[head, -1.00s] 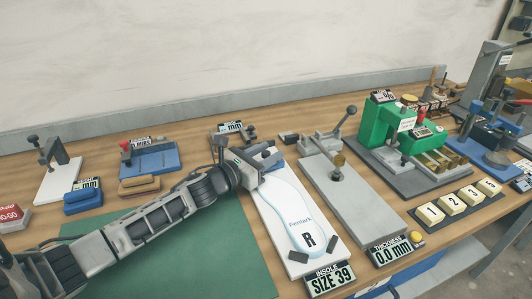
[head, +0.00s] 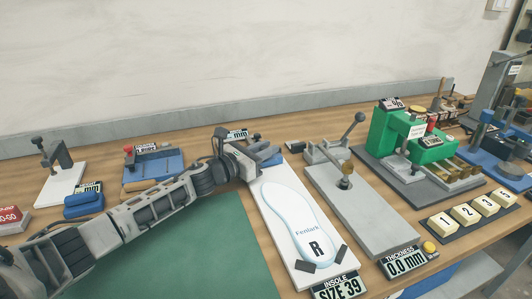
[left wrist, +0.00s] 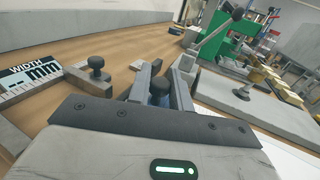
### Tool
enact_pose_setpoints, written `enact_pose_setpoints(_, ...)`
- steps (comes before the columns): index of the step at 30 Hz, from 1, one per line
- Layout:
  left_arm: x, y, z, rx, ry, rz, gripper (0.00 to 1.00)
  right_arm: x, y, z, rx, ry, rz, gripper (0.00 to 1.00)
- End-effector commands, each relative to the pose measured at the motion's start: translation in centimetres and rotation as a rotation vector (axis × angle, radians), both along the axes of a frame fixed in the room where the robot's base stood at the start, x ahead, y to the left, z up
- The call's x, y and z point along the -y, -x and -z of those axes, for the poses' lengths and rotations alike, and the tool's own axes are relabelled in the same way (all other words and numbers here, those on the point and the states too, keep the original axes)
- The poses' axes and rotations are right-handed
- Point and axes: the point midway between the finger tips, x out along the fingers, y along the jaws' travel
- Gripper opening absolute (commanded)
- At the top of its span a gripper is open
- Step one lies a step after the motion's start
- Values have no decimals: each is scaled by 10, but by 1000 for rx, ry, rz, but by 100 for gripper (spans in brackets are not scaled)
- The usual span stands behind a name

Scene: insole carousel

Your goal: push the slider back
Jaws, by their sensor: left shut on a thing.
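The white insole board (head: 276,235) lies right of the green mat and carries a white insole (head: 295,215) marked R. The blue slider (head: 268,159) is at the board's far end, beyond the insole's toe and apart from it. My left gripper (head: 258,150) is at that end, shut on the slider's knob. In the left wrist view the two grey fingers stand either side of the dark blue knob (left wrist: 160,92). The gripper hides part of the slider. My right gripper is not in view.
A grey thickness gauge (head: 365,210) with a lever stands right of the board. A width display (left wrist: 30,82) and a black-knobbed part (left wrist: 97,68) are close to the gripper. The green mat (head: 200,255) is clear. The wall is behind.

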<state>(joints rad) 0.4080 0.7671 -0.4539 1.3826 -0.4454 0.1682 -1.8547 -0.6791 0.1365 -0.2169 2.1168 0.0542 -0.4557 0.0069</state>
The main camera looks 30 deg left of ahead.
Motion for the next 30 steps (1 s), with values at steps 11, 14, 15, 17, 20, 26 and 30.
enact_pose_setpoints(11, -4, -1, -1, 2, -2, -10, 39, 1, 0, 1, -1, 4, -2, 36)
enact_pose_setpoints(14, -5, 3, 0, -1, -1, -10, 39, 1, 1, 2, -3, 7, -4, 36)
enact_pose_setpoints(15, -6, 7, 0, -1, -1, -10, 39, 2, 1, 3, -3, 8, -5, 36)
enact_pose_setpoints(17, -9, 14, 1, -2, -2, -10, 39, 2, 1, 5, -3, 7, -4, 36)
enact_pose_setpoints(20, -14, 31, 2, -1, -5, -9, 39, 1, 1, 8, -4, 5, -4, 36)
enact_pose_setpoints(26, -27, 68, 3, -3, -4, -9, 39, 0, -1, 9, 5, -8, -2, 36)
enact_pose_setpoints(30, -35, 91, 2, -3, -2, -10, 39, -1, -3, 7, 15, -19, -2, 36)
